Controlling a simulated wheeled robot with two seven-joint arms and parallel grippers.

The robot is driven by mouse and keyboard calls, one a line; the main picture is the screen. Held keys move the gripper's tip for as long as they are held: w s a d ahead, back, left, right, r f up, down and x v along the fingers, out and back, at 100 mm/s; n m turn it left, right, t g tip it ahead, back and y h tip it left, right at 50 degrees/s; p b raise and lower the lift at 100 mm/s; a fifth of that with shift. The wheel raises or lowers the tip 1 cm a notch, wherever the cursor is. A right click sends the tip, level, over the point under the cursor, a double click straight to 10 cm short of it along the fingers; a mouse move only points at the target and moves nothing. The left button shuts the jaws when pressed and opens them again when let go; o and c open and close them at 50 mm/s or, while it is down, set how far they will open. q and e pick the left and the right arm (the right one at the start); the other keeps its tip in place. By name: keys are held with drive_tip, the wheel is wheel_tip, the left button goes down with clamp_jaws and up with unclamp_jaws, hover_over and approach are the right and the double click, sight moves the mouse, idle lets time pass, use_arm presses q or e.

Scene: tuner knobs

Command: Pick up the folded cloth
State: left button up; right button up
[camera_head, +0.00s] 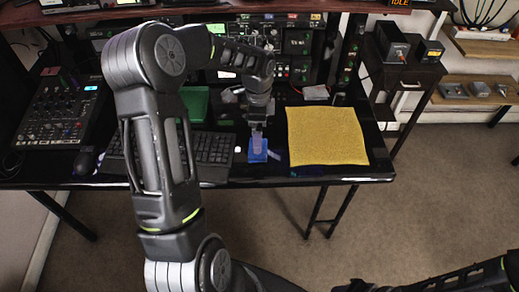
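A yellow cloth (326,136) lies flat as a rough square on the right part of the black desk, near its front edge. I cannot make out its folds. My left arm reaches up and over the desk, and its gripper (258,134) points down to the left of the cloth, apart from it. The gripper is right at a small blue object (258,153); I cannot tell whether its fingers are open or closed on it. My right arm shows only at the bottom right, and its gripper is not in view.
On the black desk (310,181) are a keyboard (214,150), a mixer (62,108) and a green flat item (194,103), partly hidden by my arm. A rack of equipment (298,72) stands behind. A dark side table (405,72) is at right.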

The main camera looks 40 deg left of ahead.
use_arm(q)
drive_tip(key=shift+f, duration=1.35)
drive_tip(key=shift+a+f+p, duration=0.15)
drive_tip(key=shift+f+p, duration=0.75)
drive_tip(key=shift+f, duration=1.7)
drive_tip(key=c, duration=1.1)
drive_tip(key=shift+o, duration=0.2)
drive_tip(key=shift+r, duration=0.1)
